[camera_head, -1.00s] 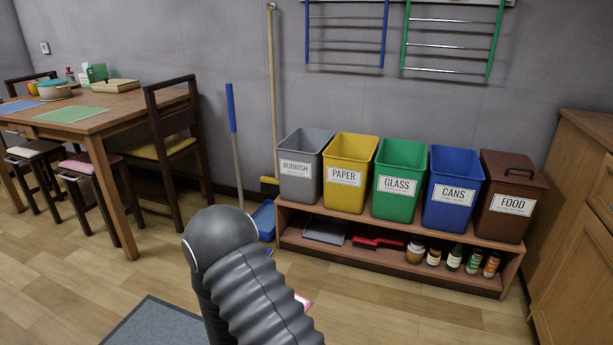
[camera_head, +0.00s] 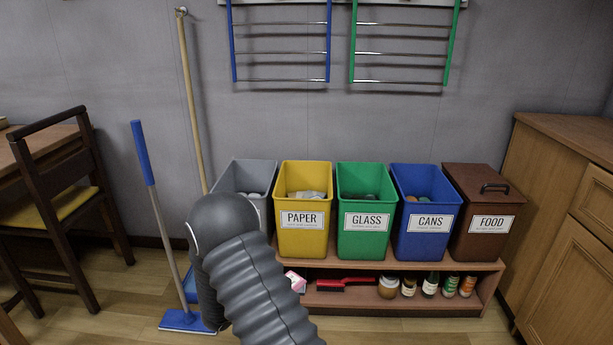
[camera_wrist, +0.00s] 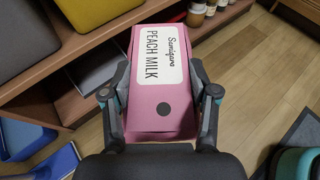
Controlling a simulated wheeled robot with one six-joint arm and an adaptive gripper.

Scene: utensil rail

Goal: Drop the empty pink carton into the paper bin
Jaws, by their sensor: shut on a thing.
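The pink carton (camera_wrist: 162,105), labelled "Peach Milk", is held between the two fingers of my gripper (camera_wrist: 161,95) in the wrist view. In the head view only a small pink part of the carton (camera_head: 296,282) shows beside my arm, in front of the shelf; the gripper itself is hidden there behind my arm. The yellow paper bin (camera_head: 303,240) stands on the shelf, open at the top, with some pale things inside. The carton is lower than the bin's rim and in front of it.
The grey rubbish bin (camera_head: 252,178) is left of the paper bin, partly behind my arm. The green glass bin (camera_head: 363,245), blue cans bin (camera_head: 425,240) and lidded brown food bin (camera_head: 485,245) stand right. A blue-handled mop (camera_head: 155,210) leans at left. A cabinet (camera_head: 570,220) bounds the right.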

